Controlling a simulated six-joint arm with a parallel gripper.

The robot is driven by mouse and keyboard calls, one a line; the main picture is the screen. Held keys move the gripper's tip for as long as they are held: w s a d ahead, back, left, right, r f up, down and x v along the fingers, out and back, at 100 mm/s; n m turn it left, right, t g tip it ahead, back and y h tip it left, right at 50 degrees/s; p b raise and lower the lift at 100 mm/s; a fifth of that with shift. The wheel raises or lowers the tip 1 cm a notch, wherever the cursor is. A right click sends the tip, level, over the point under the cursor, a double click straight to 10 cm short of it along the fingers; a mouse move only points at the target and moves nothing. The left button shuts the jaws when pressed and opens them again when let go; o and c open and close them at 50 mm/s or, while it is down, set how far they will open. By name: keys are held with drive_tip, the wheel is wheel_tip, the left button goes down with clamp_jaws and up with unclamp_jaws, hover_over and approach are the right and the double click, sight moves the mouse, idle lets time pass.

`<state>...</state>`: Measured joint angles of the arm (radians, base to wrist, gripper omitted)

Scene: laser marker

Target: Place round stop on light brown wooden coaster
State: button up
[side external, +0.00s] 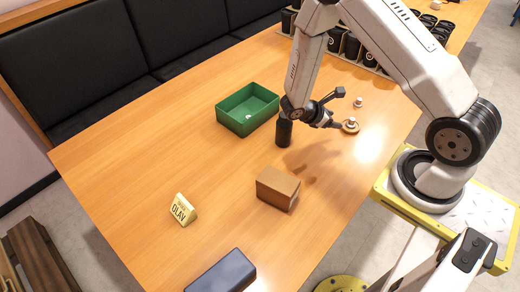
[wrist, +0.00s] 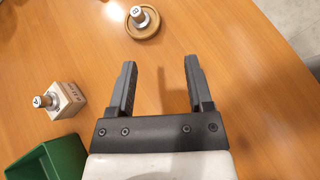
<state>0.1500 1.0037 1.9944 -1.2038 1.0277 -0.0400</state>
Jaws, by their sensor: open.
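A light brown round wooden coaster (wrist: 131,29) lies at the top of the wrist view. A small silver stop with a round, dark-marked top (wrist: 141,17) stands on it, inside its rim. The coaster (side external: 352,129) and stop (side external: 351,121) also show in the side view, just right of my gripper (side external: 333,123). In the wrist view my gripper (wrist: 160,80) is open, with nothing between its fingers, and points toward the coaster. It is apart from the stop.
A light wooden block (wrist: 69,99) carries a similar silver piece (wrist: 46,101). A green bin (side external: 233,119) stands left of my gripper. A brown box (side external: 277,188), a yellow sign (side external: 182,209) and a dark blue case (side external: 224,273) are nearer. Black containers (side external: 350,48) stand at the back.

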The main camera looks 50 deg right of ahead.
drive_tip(key=s+a+r+m+t+y, duration=0.1)
drive_tip(key=a+r+m+t+y, duration=0.6)
drive_tip(key=a+r, duration=0.9)
drive_tip(key=a+m+y, duration=0.2)
drive_tip(key=m+y, duration=0.1)
drive_tip(key=m, duration=0.1)
drive_tip(key=shift+s+a+m, duration=0.15)
drive_tip(key=shift+a+m, duration=0.15)
drive_tip(key=shift+a, duration=0.1)
